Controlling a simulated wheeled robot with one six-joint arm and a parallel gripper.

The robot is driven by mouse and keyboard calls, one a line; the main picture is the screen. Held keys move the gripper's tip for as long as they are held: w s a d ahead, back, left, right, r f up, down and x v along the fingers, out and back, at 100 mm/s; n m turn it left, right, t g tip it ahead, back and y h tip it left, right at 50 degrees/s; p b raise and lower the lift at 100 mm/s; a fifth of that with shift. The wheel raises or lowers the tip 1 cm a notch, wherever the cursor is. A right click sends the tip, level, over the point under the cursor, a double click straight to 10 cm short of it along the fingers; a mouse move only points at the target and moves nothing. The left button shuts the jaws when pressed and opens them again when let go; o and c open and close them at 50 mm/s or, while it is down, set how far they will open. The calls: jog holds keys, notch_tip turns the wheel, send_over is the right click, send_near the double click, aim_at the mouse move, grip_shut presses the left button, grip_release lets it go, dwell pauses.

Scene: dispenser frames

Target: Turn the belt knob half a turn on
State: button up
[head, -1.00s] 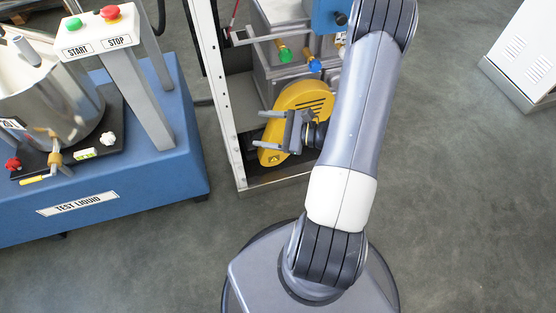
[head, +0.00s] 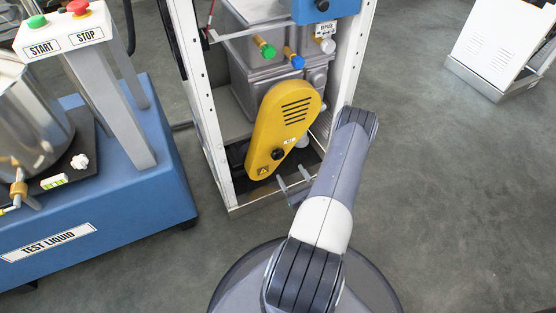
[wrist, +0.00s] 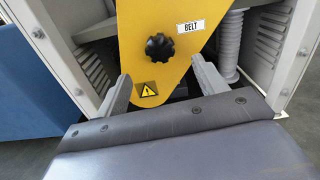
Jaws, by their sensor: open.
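The belt knob is a black lobed knob (head: 278,154) on the lower part of the yellow belt cover (head: 270,120). In the wrist view the knob (wrist: 160,47) sits left of a white BELT label (wrist: 191,27) and above a yellow warning triangle (wrist: 149,89). My gripper (head: 292,185) is open and empty, below and slightly right of the knob in the head view. In the wrist view its two fingers (wrist: 160,92) reach up on either side of the cover's lower tip, apart from the knob. The knob is fully visible.
The cover stands inside a white-framed cabinet (head: 202,110) with grey pump bodies behind it. Green (head: 268,51) and blue (head: 296,62) valve knobs are above. The blue TEST LIQUID bench (head: 110,215) is at left. Open floor (head: 440,200) lies at right.

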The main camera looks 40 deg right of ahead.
aim_at(279, 156)
jog(key=b+x, duration=0.2)
jog(key=x, duration=0.7)
jog(key=shift+w, duration=0.25)
jog(key=c, duration=1)
